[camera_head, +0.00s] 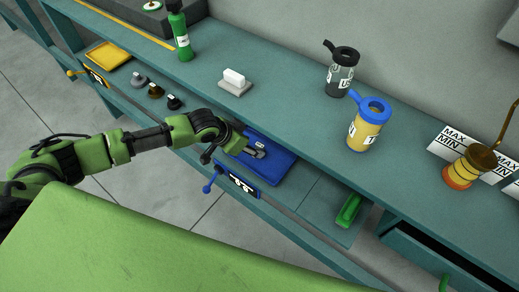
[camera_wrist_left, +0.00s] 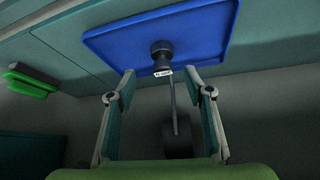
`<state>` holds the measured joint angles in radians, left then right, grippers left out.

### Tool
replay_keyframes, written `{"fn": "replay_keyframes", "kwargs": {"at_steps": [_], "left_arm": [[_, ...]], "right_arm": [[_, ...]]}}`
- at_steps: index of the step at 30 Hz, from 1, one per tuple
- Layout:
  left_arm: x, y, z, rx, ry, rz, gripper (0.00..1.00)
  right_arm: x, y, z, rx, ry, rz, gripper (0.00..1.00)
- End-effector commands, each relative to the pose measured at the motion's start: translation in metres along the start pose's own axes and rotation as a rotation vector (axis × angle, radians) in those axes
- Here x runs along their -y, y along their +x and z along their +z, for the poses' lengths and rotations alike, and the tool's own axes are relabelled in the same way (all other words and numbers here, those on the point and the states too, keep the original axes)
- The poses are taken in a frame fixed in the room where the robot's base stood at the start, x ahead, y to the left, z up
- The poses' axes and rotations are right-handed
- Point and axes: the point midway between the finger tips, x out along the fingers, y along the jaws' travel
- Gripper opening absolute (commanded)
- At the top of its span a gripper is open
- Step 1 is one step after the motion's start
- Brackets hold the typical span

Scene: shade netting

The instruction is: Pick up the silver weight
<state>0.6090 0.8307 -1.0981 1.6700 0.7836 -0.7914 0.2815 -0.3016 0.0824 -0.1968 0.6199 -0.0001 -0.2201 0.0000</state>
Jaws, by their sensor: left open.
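A silver-grey weight (camera_head: 138,79) stands on the shelf at the left, in a row with a brass weight (camera_head: 155,90) and a black weight (camera_head: 173,102). My left gripper (camera_head: 252,150) is far to the right of that row, over the blue tray (camera_head: 278,171). In the left wrist view it is open (camera_wrist_left: 160,82), its fingers apart. A small dark grey knobbed object (camera_wrist_left: 162,52) with a white label shows against the blue tray (camera_wrist_left: 110,42), just past the fingertips. I cannot tell its true colour, and no finger visibly touches it. My right gripper is out of view.
A yellow tray (camera_head: 109,55) lies at the far left. A white block (camera_head: 235,82), a green bottle (camera_head: 181,35), a dark jar (camera_head: 340,72) and a yellow jar (camera_head: 368,128) stand on the upper shelf. A blue lever (camera_head: 208,188) and a green handle (camera_head: 348,210) are near the front edge.

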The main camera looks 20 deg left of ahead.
Motion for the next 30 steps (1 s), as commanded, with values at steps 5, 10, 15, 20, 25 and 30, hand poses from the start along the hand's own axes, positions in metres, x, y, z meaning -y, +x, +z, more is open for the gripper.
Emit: {"fn": "replay_keyframes", "kwargs": {"at_steps": [5,10,15,20,25,30], "left_arm": [[0.008,0.009,-0.002,-0.001,-0.009,-0.006,0.47],[0.007,0.023,-0.002,0.000,-0.008,-0.006,0.47],[0.005,0.041,-0.006,-0.001,-0.008,-0.006,0.47],[0.005,0.062,-0.006,0.000,-0.007,-0.006,0.47],[0.005,0.072,-0.007,-0.001,-0.007,-0.007,0.47],[0.005,0.073,-0.006,-0.001,-0.007,-0.007,0.47]], "right_arm": [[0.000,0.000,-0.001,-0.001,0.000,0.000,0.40],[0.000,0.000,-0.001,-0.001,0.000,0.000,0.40],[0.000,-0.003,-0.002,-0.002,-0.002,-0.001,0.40],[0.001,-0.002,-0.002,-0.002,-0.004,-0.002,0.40],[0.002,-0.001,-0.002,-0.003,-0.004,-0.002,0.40],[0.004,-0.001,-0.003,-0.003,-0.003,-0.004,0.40]]}}
